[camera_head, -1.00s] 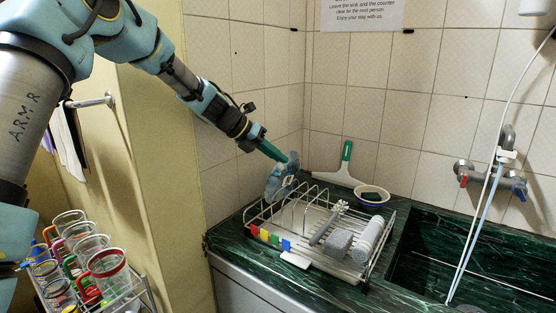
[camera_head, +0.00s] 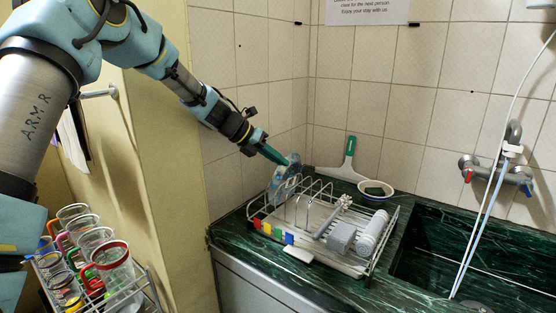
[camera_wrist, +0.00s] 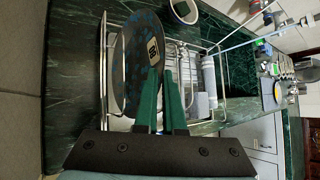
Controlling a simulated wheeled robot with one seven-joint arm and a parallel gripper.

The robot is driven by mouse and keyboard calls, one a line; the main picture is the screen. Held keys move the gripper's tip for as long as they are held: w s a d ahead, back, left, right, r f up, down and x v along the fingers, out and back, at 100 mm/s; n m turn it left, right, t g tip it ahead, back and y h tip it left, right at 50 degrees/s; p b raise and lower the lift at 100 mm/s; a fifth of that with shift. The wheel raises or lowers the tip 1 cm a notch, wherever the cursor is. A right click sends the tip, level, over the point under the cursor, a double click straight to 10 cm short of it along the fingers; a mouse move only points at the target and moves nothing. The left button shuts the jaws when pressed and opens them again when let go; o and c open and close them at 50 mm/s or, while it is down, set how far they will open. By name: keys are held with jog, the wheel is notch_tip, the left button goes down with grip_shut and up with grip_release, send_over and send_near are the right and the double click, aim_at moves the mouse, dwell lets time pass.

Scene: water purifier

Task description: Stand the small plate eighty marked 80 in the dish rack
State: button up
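The small plate (camera_head: 281,190) is blue and patterned. It is upright at the left end of the wire dish rack (camera_head: 346,262), with its lower part among the wires. In the wrist view the plate (camera_wrist: 128,75) shows a pale label marked 80 (camera_wrist: 152,50). My gripper (camera_head: 287,162) reaches down from the upper left to the plate's upper part. In the wrist view its green fingers (camera_wrist: 161,72) are close together at the plate's edge and look shut on it. The fingers hide part of the plate, and its bottom contact with the rack is unclear.
Brushes (camera_head: 341,237) and a white cylinder (camera_head: 372,232) occupy the rack's right side. A squeegee (camera_head: 349,160) and a bowl (camera_head: 375,190) stand behind it. The tiled wall is close behind and left. The sink (camera_head: 460,265) is at right. Cups (camera_head: 112,266) fill a lower-left rack.

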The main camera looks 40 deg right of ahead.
jog(key=shift+o, duration=1.4)
jog(key=shift+s+d+f+g, duration=0.15)
jog(key=shift+s+f, duration=0.15)
jog(key=shift+s, duration=0.25)
jog(key=shift+s+a+f+g, duration=0.15)
jog(key=shift+s+f, duration=0.1)
jog(key=shift+s, duration=0.25)
jog(key=r, duration=0.3)
jog(key=w+r, duration=0.1)
jog(key=r, duration=0.3)
jog(key=w+r+b, duration=0.1)
jog(key=r, duration=0.3)
